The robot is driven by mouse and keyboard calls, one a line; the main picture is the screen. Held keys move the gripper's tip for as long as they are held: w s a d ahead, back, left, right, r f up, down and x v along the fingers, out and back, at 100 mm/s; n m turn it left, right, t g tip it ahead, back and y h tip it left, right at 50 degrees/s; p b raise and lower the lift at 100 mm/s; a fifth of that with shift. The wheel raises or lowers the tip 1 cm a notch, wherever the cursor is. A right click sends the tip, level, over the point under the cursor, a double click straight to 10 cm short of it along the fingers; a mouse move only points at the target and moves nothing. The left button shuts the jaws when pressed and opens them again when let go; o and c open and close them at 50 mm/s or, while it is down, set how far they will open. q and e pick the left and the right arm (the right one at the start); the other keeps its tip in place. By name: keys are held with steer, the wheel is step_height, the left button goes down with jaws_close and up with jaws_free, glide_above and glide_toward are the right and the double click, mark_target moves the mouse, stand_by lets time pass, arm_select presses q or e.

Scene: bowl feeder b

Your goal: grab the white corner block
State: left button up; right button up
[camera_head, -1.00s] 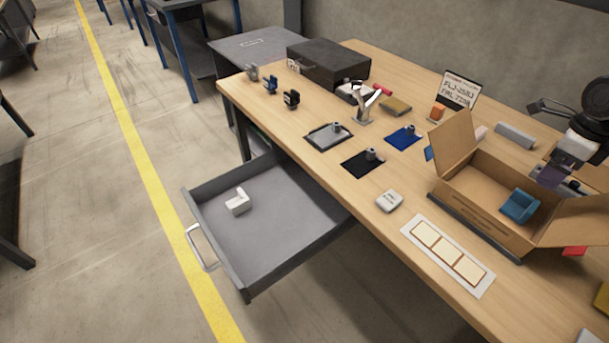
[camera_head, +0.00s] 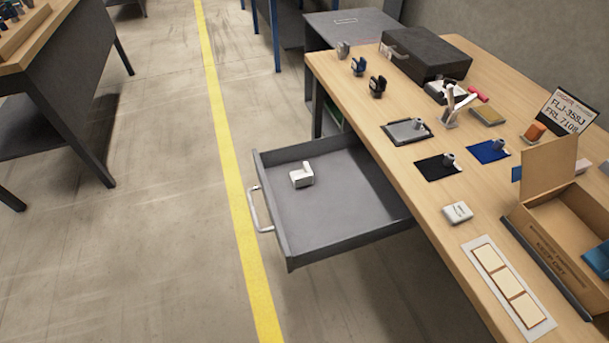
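The white corner block (camera_head: 302,175) lies on the floor of the open grey drawer (camera_head: 338,208), near its back left part. It is an L-shaped piece with one raised end, and nothing touches it but the drawer floor. The drawer is pulled out from the wooden workbench (camera_head: 437,183), with its handle (camera_head: 258,210) on the left side. Neither of my grippers shows in the head view.
On the bench are an open cardboard box (camera_head: 555,225), a white tray card (camera_head: 507,287), a small white block (camera_head: 457,212), black (camera_head: 437,167) and blue (camera_head: 488,151) mats, and a dark case (camera_head: 427,53). Open floor lies left of the drawer.

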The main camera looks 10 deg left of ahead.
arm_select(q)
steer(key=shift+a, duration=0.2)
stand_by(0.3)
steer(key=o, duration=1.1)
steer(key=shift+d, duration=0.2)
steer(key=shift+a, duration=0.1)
